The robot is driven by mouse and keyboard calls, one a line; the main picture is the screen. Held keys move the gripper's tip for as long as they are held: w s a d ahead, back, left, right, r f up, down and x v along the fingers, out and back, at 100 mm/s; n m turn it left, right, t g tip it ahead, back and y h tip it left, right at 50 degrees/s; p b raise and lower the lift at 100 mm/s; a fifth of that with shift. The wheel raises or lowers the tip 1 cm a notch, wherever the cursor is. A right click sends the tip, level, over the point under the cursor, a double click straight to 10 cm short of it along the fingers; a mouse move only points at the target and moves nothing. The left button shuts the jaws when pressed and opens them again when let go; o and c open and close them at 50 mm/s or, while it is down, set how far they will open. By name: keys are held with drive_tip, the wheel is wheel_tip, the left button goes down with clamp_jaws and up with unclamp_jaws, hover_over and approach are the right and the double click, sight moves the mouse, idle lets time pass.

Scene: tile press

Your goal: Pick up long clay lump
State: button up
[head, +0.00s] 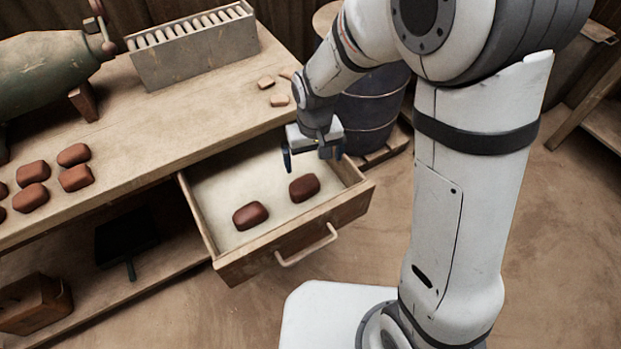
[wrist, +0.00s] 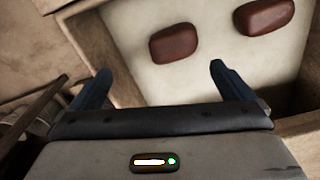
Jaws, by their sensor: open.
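Two reddish-brown clay lumps lie apart in the open drawer (head: 222,258). The nearer-left lump (head: 250,215) is in the drawer's front left part, and the other lump (head: 304,187) is toward the right. Both are rounded blocks of similar size, and I cannot tell for sure which is longer. My gripper (head: 312,160) is open and empty above the back right of the drawer. In the wrist view, my gripper (wrist: 160,85) has its fingers spread, with one lump (wrist: 173,43) beyond them near the middle and another lump (wrist: 264,17) at the upper right.
More clay lumps (head: 74,155) sit on the workbench (head: 170,115) at left. A slotted rack (head: 195,48), a green machine (head: 45,70) and small tan pieces (head: 279,100) are also on it. A dark barrel (head: 372,110) stands behind the drawer. The drawer walls surround the lumps.

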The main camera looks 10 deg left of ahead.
drive_tip(key=b, duration=0.2)
hover_over(304, 185)
drive_tip(key=shift+n, duration=0.3)
wheel_tip(304, 185, down, 7)
wheel_tip(304, 185, down, 5)
drive_tip(key=shift+f+b, duration=0.2)
drive_tip(key=shift+b, duration=0.35)
drive_tip(key=shift+r, duration=0.1)
drive_tip(key=c, duration=1.3)
